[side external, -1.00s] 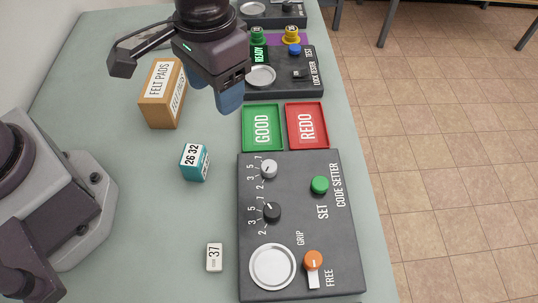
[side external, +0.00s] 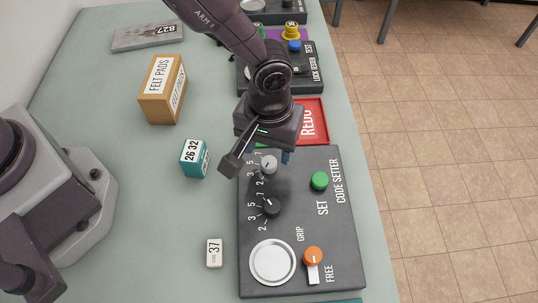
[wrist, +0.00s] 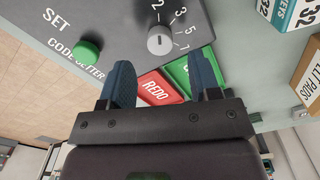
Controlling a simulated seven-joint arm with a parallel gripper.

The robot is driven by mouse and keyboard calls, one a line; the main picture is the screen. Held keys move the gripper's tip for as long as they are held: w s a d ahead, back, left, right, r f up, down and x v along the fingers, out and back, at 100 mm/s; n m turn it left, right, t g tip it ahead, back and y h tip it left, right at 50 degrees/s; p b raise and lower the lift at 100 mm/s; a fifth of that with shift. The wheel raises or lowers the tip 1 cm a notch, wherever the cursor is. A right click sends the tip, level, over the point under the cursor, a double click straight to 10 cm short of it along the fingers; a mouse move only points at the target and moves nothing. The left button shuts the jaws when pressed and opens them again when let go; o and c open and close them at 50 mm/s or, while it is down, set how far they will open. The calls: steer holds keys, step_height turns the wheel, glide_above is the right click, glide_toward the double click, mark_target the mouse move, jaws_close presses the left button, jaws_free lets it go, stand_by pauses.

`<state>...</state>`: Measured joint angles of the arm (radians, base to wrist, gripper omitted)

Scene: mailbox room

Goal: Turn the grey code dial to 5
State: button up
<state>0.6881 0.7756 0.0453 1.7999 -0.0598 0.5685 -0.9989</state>
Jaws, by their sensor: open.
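The grey code dial (side external: 268,164) is a small round knob on the dark code setter box (side external: 318,270), ringed by the numbers 2, 3, 5 and 7. My gripper (side external: 283,157) hangs over the far end of the box, close to the dial. In the wrist view my gripper (wrist: 159,72) has its two blue fingers wide apart and empty. The dial shows beyond the gap between them, not gripped.
A black dial (side external: 271,206), a green SET button (side external: 319,181), an orange-knobbed GRIP/FREE lever (side external: 313,259) and a round silver plate (side external: 272,262) are on the box. The red REDO tray (side external: 319,112) lies behind. A teal box (side external: 193,158) stands to the left.

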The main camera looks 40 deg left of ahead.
mark_target(269, 161)
steer(key=shift+f, duration=2.3)
steer(key=shift+c, duration=0.2)
steer(key=c, duration=0.9)
